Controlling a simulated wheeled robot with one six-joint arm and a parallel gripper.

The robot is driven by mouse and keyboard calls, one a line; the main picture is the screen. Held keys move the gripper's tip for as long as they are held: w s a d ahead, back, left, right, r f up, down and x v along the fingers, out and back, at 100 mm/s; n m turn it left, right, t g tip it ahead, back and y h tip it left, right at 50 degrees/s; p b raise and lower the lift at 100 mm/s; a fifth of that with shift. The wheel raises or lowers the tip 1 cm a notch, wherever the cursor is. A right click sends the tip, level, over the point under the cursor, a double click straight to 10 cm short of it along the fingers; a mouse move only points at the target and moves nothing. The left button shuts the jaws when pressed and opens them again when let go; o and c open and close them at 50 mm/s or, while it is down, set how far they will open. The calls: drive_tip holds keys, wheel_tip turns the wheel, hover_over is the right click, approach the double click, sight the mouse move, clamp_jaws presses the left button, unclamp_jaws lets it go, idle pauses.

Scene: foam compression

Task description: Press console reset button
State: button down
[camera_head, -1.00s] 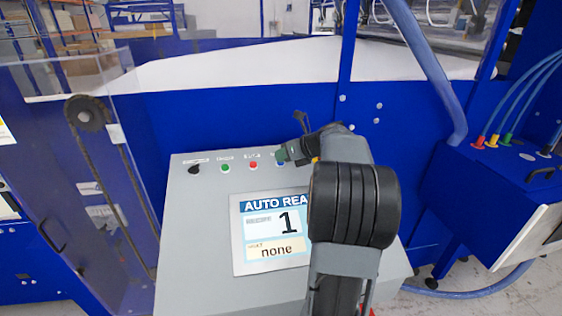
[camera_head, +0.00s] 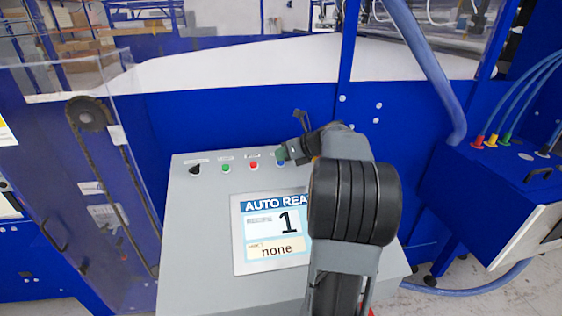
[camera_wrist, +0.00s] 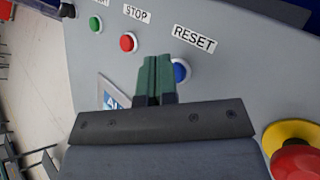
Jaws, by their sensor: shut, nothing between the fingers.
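The blue reset button (camera_wrist: 181,71) sits on the grey console (camera_wrist: 230,85) under a white RESET label (camera_wrist: 194,39) in the wrist view. My gripper (camera_wrist: 155,62) is shut and empty, its green fingertips just left of the blue button. In the head view the gripper (camera_head: 282,154) is at the console's upper edge, over the blue button (camera_head: 281,163), which is mostly hidden. I cannot tell whether the fingertips touch the panel or the button.
A red stop button (camera_wrist: 128,42) and a green button (camera_wrist: 95,24) lie left of the reset button. A red emergency button with yellow collar (camera_wrist: 296,157) is at lower right. The console screen (camera_head: 270,236) reads AUTO REA, 1 and none, partly covered by my arm.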

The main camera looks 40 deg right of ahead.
drive_tip(key=r+p, duration=0.1)
drive_tip(key=s+r+p, duration=0.1)
drive_tip(key=r+p, duration=0.1)
drive_tip(key=s+a+r+p, duration=0.1)
drive_tip(key=r, duration=0.1)
drive_tip(key=shift+r+p, duration=0.25)
drive_tip(key=shift+p, duration=0.05)
idle(0.8)
